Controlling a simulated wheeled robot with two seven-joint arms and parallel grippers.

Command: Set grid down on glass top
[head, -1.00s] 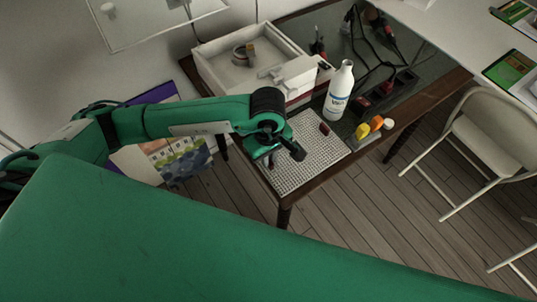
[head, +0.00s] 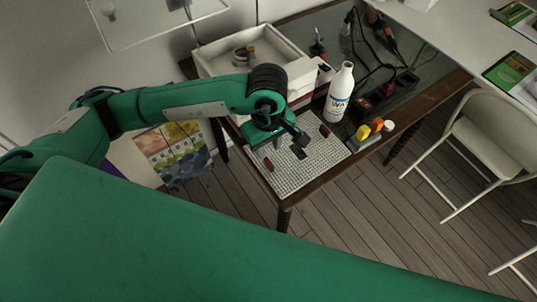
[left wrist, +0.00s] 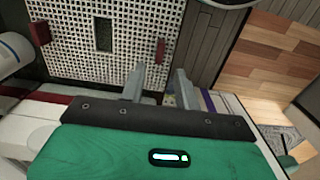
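The grid (head: 310,168) is a white perforated panel with a dark patch near its middle and a red block near each of two opposite sides. It lies flat over the near end of the dark glass top (head: 428,68). In the left wrist view the grid (left wrist: 75,55) fills the upper left. My left gripper (head: 288,140) is above the grid's left part; its fingers (left wrist: 160,80) are apart with nothing between them. One finger overlaps the grid in that view, the other shows beyond its edge. Whether they touch it I cannot tell. My right gripper is not in view.
A white bottle (head: 340,92) stands just beyond the grid, with small orange and yellow items (head: 370,129) to its right. A white tray (head: 220,62) stands behind my arm. Cables and dark tools lie farther back. A folding chair (head: 487,130) stands at right.

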